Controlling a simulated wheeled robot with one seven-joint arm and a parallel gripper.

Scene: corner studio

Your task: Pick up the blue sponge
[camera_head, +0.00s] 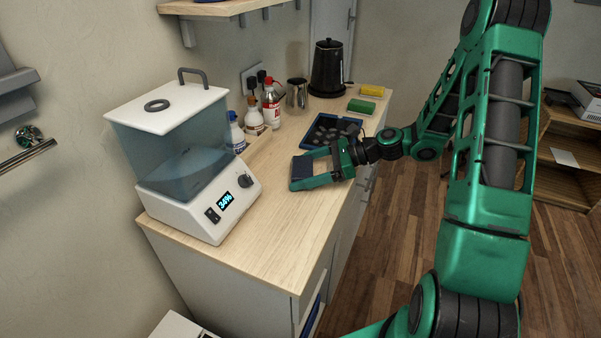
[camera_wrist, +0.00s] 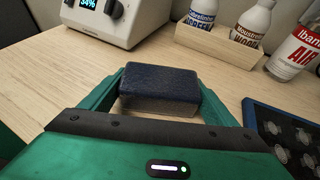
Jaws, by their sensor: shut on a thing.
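The blue sponge (camera_wrist: 160,82) is a dark blue block with a paler, greyish lower side. In the wrist view it sits between the two green fingers of my gripper (camera_wrist: 162,98), which is shut on it. In the head view the blue sponge (camera_head: 302,167) shows at the end of my gripper (camera_head: 308,170), over the wooden counter. The sponge is at or close to the counter top; I cannot tell whether it touches. Its far faces are hidden.
A white machine with a clear tank (camera_head: 190,150) stands left of my gripper. A blue tray with dark round pieces (camera_head: 331,130) lies behind it. Bottles (camera_head: 254,116) stand in a wooden box by the wall. Yellow (camera_head: 372,91) and green (camera_head: 361,106) sponges lie farther back. The front counter is clear.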

